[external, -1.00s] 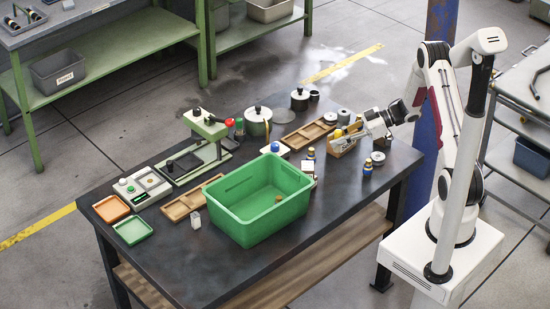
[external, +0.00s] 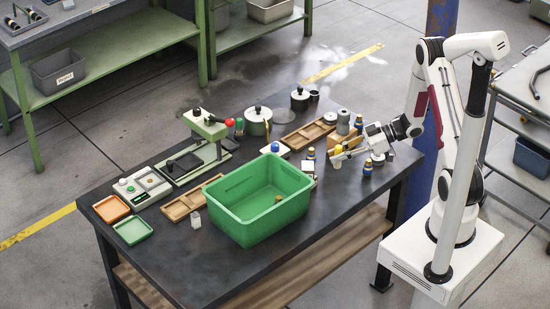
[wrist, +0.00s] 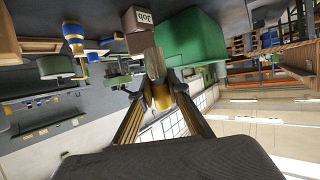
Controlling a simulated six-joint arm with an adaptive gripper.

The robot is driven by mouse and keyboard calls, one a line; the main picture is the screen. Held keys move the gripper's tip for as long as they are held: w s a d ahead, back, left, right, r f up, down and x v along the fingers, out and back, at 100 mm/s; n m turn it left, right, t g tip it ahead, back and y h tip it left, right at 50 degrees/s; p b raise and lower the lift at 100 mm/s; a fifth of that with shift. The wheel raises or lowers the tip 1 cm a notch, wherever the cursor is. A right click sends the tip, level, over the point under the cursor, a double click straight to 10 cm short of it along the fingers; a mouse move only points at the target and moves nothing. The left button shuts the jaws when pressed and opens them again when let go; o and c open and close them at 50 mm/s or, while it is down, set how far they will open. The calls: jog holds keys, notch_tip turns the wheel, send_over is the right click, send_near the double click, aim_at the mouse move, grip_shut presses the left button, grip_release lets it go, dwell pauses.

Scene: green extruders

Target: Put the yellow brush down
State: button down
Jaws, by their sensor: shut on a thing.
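My gripper (external: 340,156) is near the right end of the dark table, low over its top. In the wrist view my gripper (wrist: 160,100) is shut on the yellow brush (wrist: 161,97), which has a pale wooden-looking end pointing away from the fingers. In the external view a small yellow part of the brush (external: 338,149) shows at the fingertips. The rest of it is hidden or too small to make out. I cannot tell whether the brush touches the table.
A green bin (external: 258,232) stands left of my gripper. A wooden holder (external: 350,142) is just behind it, and blue-and-yellow bottles (external: 367,169) stand close by. A wooden tray (external: 309,135) lies behind. Table space (external: 335,190) in front is clear.

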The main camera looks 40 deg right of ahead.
jog(key=shift+a+r, duration=0.25)
jog(key=shift+a, duration=0.05)
jog(key=shift+f, duration=0.1)
jog(key=shift+w+d+f, duration=0.15)
jog(key=shift+d, duration=0.1)
jog(key=shift+w+d+r+m+t+h, duration=2.25)
jog(key=shift+w+d+m+t+h, duration=0.65)
jog(key=shift+w+d+m+h, duration=2.35)
jog(key=a+r, duration=0.9)
jog(key=a, duration=0.2)
jog(key=shift+w+r, duration=0.25)
jog(key=shift+r, duration=0.1)
